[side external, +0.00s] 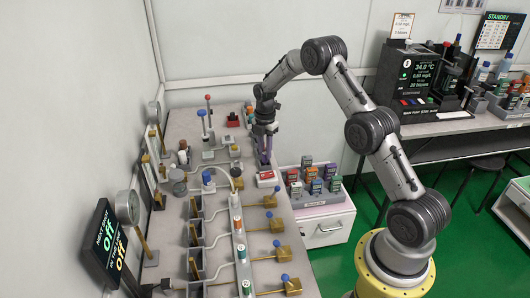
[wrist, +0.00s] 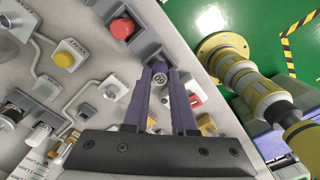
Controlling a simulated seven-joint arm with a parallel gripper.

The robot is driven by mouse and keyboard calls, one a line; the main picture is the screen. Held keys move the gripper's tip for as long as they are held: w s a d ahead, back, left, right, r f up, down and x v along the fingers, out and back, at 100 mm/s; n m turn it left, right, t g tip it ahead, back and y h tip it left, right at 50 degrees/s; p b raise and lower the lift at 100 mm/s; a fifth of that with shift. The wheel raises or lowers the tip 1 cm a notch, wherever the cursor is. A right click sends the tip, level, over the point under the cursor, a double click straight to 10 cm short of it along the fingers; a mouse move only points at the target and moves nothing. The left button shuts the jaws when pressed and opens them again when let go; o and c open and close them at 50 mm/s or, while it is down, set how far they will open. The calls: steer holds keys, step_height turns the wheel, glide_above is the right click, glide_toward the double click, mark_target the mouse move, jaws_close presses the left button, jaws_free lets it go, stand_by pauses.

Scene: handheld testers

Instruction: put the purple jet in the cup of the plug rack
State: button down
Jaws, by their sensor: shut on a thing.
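My gripper (side external: 264,158) is above the far part of the bench in the side view, fingers pointing down. In the wrist view its two purplish fingers (wrist: 160,95) close on a small purple piece with a round white numbered label, which looks like the purple jet (wrist: 159,67). The jet is too small to make out in the side view. A pale upright rail with several coloured plugs (side external: 239,240), perhaps the plug rack, runs along the near part of the bench. I cannot tell which cup is meant.
A red-topped box (side external: 266,176) stands on the bench just below my gripper. A tray of several handheld testers (side external: 314,198) stands to the right. Pipes, brass valves (side external: 281,253) and gauges (side external: 128,206) crowd the bench. In the wrist view, a red button (wrist: 122,28) lies beyond the fingertips.

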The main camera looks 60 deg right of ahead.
steer(key=shift+f, duration=0.4)
steer(key=shift+f, duration=0.1)
steer(key=c, duration=0.7)
jaws_free()
